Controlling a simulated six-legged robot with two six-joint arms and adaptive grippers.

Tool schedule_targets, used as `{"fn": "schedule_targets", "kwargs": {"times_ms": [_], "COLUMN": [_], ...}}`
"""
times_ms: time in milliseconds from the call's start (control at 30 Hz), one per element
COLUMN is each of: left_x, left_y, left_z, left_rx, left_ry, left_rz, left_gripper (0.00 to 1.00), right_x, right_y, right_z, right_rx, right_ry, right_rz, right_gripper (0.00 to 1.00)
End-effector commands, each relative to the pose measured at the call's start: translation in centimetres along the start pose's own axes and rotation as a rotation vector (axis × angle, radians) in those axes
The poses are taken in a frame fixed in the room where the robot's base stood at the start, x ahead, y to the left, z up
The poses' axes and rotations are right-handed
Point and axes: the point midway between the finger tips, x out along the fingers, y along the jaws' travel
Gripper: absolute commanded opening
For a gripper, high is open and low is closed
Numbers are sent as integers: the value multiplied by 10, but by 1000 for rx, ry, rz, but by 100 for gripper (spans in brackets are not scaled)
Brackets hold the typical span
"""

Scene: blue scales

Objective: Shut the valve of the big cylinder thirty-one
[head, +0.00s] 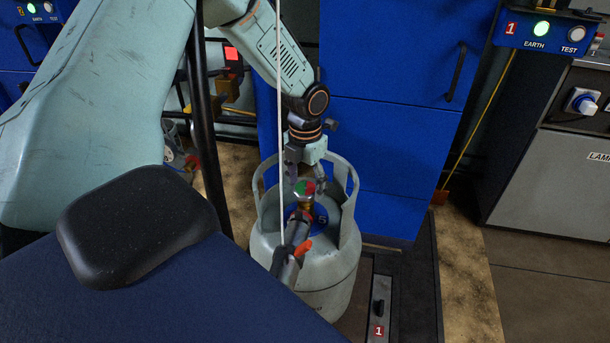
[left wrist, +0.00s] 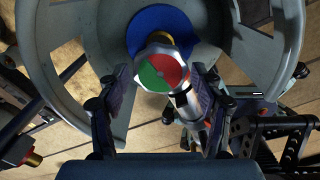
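A big grey gas cylinder (head: 335,255) stands upright on the floor with an open collar around its top. No number thirty-one is readable on it. Its valve knob (head: 304,188), with a red and green top, sits inside the collar; it also shows in the left wrist view (left wrist: 163,70), half green and half red. A blue disc (left wrist: 160,22) lies behind the knob. My left gripper (head: 306,180) points down into the collar. Its fingers are open on both sides of the knob, and I cannot tell whether they touch it. My right gripper is not in view.
A dark fitting with an orange lever (head: 303,247) runs forward from the valve. A blue cabinet (head: 385,150) stands close behind the cylinder. A thin pale vertical line (head: 280,120) crosses in front.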

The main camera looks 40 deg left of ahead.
Motion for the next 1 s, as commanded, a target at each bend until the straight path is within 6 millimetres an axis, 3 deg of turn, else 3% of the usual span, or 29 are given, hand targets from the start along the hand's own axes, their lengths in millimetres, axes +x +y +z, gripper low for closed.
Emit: {"fn": "schedule_targets", "kwargs": {"times_ms": [133, 533, 667, 1000], "left_x": [0, -5, -23, -91], "left_y": [0, 0, 0, 0], "left_z": [-1, -2, -1, -1], "left_rx": [0, 0, 0, 0], "left_ry": [3, 5, 2, 2], "left_rz": [0, -1, -2, -1], "left_gripper": [82, 82, 82, 82], "right_x": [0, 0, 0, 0], "right_y": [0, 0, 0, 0], "right_z": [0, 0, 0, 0], "right_rx": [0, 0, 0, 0], "right_ry": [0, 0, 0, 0], "right_rz": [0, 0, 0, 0], "right_gripper": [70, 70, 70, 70]}}
